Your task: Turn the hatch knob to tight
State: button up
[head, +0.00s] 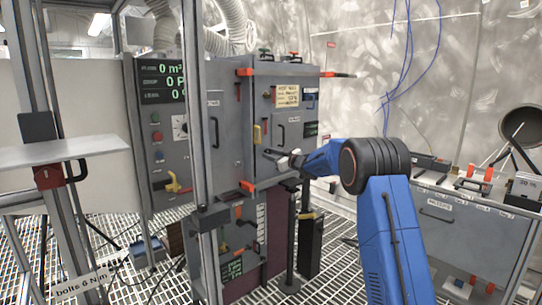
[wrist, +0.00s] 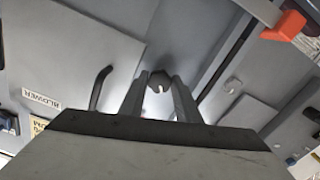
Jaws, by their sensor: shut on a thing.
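The hatch knob (wrist: 160,79) is a small dark round knob with a pale mark at its lower edge, on a grey panel in the wrist view. My gripper (wrist: 159,87) has its two fingers shut on the knob, one on each side. In the head view my gripper (head: 283,158) reaches left to the front of the grey cabinet (head: 228,130). The knob cannot be made out clearly there, behind the fingers. I cannot read any tight marking near the knob.
An orange latch (wrist: 288,24) is at upper right. In the head view, a metal post (head: 200,150) stands before the cabinet and a bench (head: 465,225) stands at right.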

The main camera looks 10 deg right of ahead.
jog(key=m, duration=0.6)
jog(key=shift+f+m, duration=0.2)
jog(key=shift+m, duration=0.2)
dwell(0.4)
jog(key=o, duration=1)
jog(key=shift+o, duration=0.2)
jog(key=shift+r, duration=0.1)
jog(key=shift+s, duration=0.1)
jog(key=v, duration=1.7)
jog(key=shift+s+d, duration=0.15)
